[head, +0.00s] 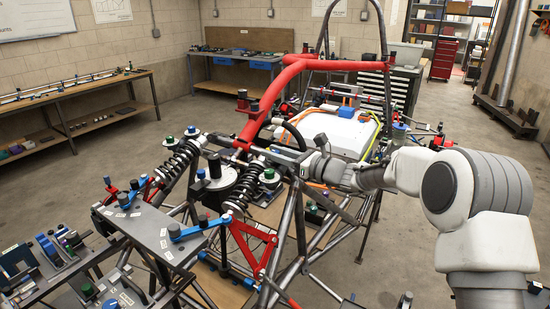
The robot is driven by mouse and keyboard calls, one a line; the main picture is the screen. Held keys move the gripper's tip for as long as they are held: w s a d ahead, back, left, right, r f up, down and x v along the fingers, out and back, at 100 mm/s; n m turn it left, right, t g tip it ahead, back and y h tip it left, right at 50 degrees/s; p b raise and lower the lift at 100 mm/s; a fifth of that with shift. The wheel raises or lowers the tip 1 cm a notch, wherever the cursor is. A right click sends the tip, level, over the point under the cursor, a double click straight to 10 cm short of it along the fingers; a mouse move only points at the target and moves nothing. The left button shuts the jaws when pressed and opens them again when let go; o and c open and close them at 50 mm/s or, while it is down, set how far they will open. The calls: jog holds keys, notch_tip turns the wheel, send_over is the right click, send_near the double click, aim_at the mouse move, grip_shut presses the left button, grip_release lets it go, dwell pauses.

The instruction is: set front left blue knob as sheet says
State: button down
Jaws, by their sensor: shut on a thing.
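Several blue knobs show in the head view at the near left end of the tube chassis (300,225). A third blue-topped knob (200,174) stands by the shock absorbers. I cannot tell which is the front left one or read any setting. My gripper (300,163) is in the middle, right of these knobs, among the chassis tubes. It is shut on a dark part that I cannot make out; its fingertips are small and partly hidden. White sheets (111,10) hang on the wall, unreadable.
Black shock absorbers (176,163) and red tubes (262,100) crowd the space around my gripper. A white box (335,130) lies behind it. A grey plate (150,232) with small parts is at the left front. The floor at right (440,200) is mostly clear.

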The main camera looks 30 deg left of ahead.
jog(key=shift+f+m+t+h+b, duration=0.3)
jog(key=shift+m+t+b, duration=0.8)
jog(key=shift+b, duration=1.4)
jog(key=shift+f+m+t+h+b, duration=0.1)
jog(key=shift+m+t+h+b, duration=0.5)
jog(key=shift+t+b, duration=1.4)
jog(key=shift+r+m+b, duration=0.1)
jog(key=shift+m+b, duration=0.2)
jog(key=shift+b, duration=0.85)
jog(key=m+t+h+b, duration=0.1)
jog(key=b, duration=0.2)
jog(key=shift+r+b, duration=0.1)
jog(key=shift+b, duration=0.3)
jog(key=shift+r+m+t+b, duration=0.3)
jog(key=shift+t+b, duration=0.1)
jog(key=shift+b, duration=0.2)
jog(key=c, duration=0.6)
grip_release()
jog(key=shift+d, duration=0.1)
jog(key=v, duration=1.7)
jog(key=shift+s+r+b, duration=0.2)
jog(key=shift+b, duration=0.1)
